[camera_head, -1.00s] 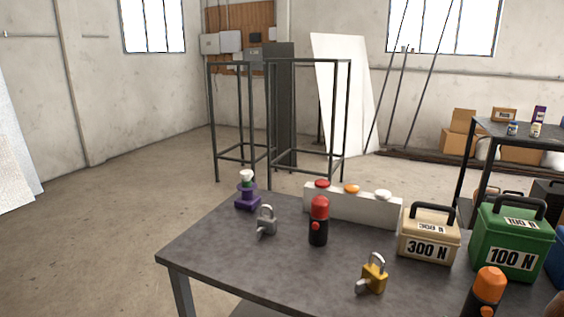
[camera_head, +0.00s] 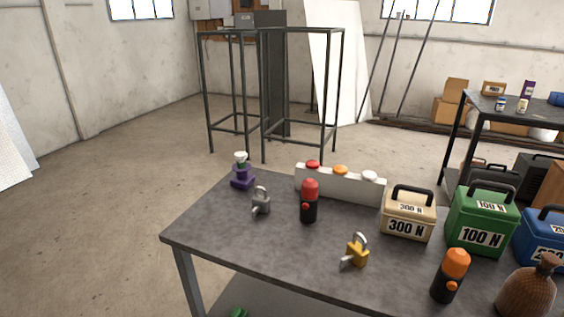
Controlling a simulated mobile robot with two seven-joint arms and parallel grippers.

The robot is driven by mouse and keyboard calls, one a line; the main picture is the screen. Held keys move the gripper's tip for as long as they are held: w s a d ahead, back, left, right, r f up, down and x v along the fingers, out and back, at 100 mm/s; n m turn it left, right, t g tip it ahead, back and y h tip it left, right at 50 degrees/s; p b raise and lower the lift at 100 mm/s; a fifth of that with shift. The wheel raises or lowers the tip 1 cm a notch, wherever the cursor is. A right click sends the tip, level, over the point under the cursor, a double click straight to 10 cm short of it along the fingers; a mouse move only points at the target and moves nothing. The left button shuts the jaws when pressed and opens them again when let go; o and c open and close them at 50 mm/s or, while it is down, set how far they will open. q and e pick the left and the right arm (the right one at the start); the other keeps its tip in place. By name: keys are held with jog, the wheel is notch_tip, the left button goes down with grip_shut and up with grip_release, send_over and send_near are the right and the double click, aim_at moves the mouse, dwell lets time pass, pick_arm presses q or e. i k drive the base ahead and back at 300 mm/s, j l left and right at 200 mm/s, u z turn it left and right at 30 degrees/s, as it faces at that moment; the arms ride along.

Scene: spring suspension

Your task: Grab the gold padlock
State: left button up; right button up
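The gold padlock (camera_head: 357,254) stands on the grey table (camera_head: 232,241), near the middle of its front part. It has a silver shackle on top, and a small silver piece sticks out at its lower left. A similar silver padlock (camera_head: 261,203) stands farther back to the left. Neither of my grippers shows in the head view, so nothing is seen touching the gold padlock.
A black and red flashlight-like object (camera_head: 309,203) stands behind the padlock, and an orange-topped one (camera_head: 449,277) to its right. Weight boxes in beige (camera_head: 407,216), green (camera_head: 480,222) and blue (camera_head: 540,238) line the right. A brown jug (camera_head: 526,290) stands front right. The table's left front is clear.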

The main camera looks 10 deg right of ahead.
aim_at(361, 260)
jog(key=i+j+z, duration=0.2)
jog(key=z, duration=0.3)
jog(key=i+j+z, duration=0.15)
jog(key=z, duration=0.3)
jog(key=i+j+z, duration=0.1)
jog(key=j, duration=0.2)
jog(key=i+j, duration=0.1)
jog(key=j, duration=0.25)
jog(key=i+j+z, duration=0.15)
jog(key=j, duration=0.15)
